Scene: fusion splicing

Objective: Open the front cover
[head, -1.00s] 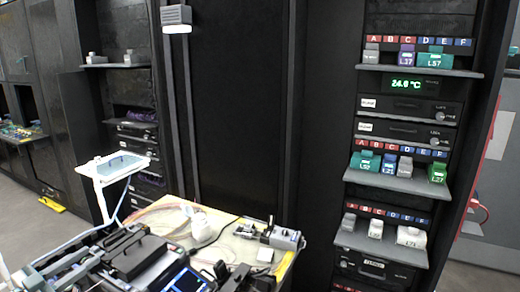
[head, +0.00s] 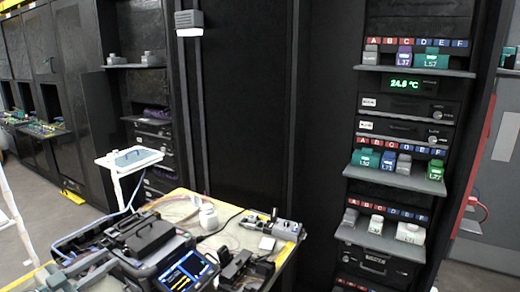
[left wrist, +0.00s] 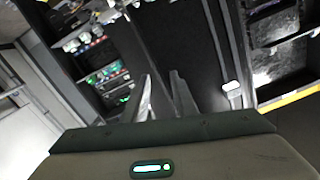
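The black fusion splicer (head: 180,262) stands on the table at the bottom of the head view, its lit screen (head: 186,274) facing the front right. A dark cover with a raised handle-like bar (head: 150,236) lies on its top and looks closed. My left gripper (head: 88,270) is at the lower left, beside the splicer; I cannot tell whether they touch. In the left wrist view my left gripper's two fingers (left wrist: 160,90) stand apart with nothing visible between them. The splicer is not recognizable in that view. My right gripper is not in view.
A white bottle (head: 208,216), a small grey device (head: 280,229) and black tools (head: 246,268) crowd the yellow-edged table (head: 178,194). A white stand (head: 128,158) is behind on the left. A rack with labelled modules (head: 400,182) stands at the right.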

